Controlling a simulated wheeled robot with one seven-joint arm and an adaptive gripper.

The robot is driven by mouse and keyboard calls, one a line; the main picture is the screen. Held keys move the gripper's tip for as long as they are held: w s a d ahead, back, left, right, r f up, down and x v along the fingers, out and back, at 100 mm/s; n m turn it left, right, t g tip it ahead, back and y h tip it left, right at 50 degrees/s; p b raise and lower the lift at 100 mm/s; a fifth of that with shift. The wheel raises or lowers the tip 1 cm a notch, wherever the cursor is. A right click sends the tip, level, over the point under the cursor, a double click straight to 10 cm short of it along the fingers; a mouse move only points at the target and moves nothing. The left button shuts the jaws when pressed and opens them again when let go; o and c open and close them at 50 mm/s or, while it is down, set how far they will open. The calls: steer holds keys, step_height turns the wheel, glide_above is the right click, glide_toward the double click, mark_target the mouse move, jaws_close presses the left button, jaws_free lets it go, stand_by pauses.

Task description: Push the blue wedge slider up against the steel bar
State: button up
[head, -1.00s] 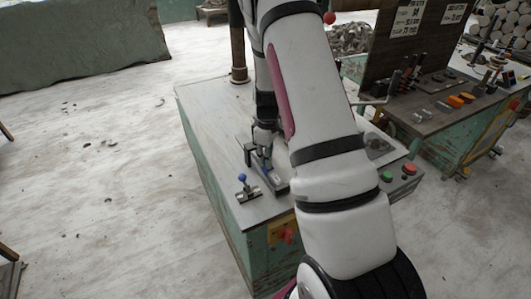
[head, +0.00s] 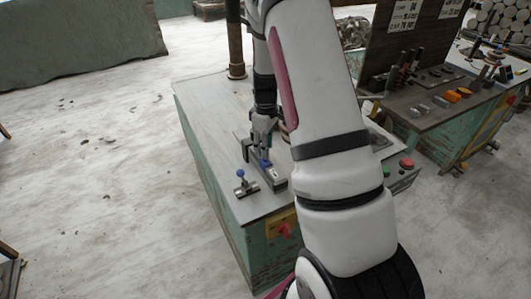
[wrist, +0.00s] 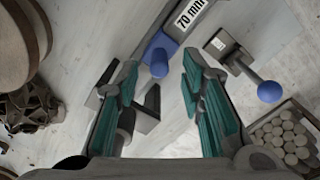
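The blue wedge slider (wrist: 158,55) sits at the near end of a grey rail marked 70 mm (wrist: 185,22) in the wrist view. Its blue top also shows in the head view (head: 265,163), just below my gripper (head: 263,145). Contact between fingers and slider cannot be told. A dark angled metal piece (wrist: 148,108) lies between the fingers. Which part is the steel bar is unclear.
A blue-balled lever (head: 241,174) on a small grey block stands beside the rail, near the right finger in the wrist view (wrist: 269,91). The green-sided bench (head: 206,100) has a clear top at the back left. Red and green buttons (head: 406,164) are at the right.

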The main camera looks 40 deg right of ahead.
step_height(320, 180, up, 8)
steer(key=shift+r, duration=0.15)
steer(key=shift+r, duration=0.1)
stand_by(0.5)
steer(key=s+a+r+m+t, duration=0.2)
steer(key=s+a+r, duration=0.5)
steer(key=a+r, duration=0.2)
steer(key=s+a+r+m+t, duration=0.1)
steer(key=s+a+r, duration=0.5)
steer(key=a+r, duration=0.35)
steer(key=s+a+r+m+t, duration=0.1)
steer(key=s+a, duration=0.3)
steer(key=s, duration=0.6)
steer(key=shift+s+m+t, duration=0.2)
steer(key=shift+m+t, duration=0.2)
steer(key=shift+t, duration=0.1)
steer(key=shift+r, duration=0.15)
